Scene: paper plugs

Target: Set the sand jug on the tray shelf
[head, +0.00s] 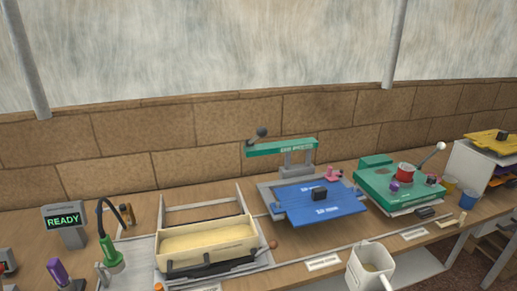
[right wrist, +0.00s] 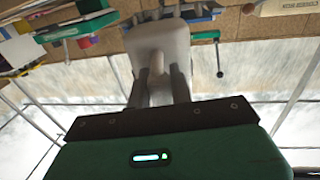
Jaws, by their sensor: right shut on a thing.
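The sand jug (head: 370,268) is white and squarish with sandy contents, at the bottom edge of the head view, in front of the workbench. In the right wrist view the pale jug (right wrist: 172,42) sits between the dark fingers of my right gripper (right wrist: 159,78), which is shut on its handle. The right gripper does not show in the head view. A pale lower surface (head: 418,266) lies under the bench beside the jug; I cannot tell whether it is the tray shelf. My left gripper is not in view.
The bench holds a sand-filled wooden box (head: 210,242), a blue plate press (head: 318,203) and a green machine (head: 400,190) with a red cup. A READY display (head: 65,222) stands left. A white rack (head: 467,165) with coloured sheets stands right. The brick wall closes the back.

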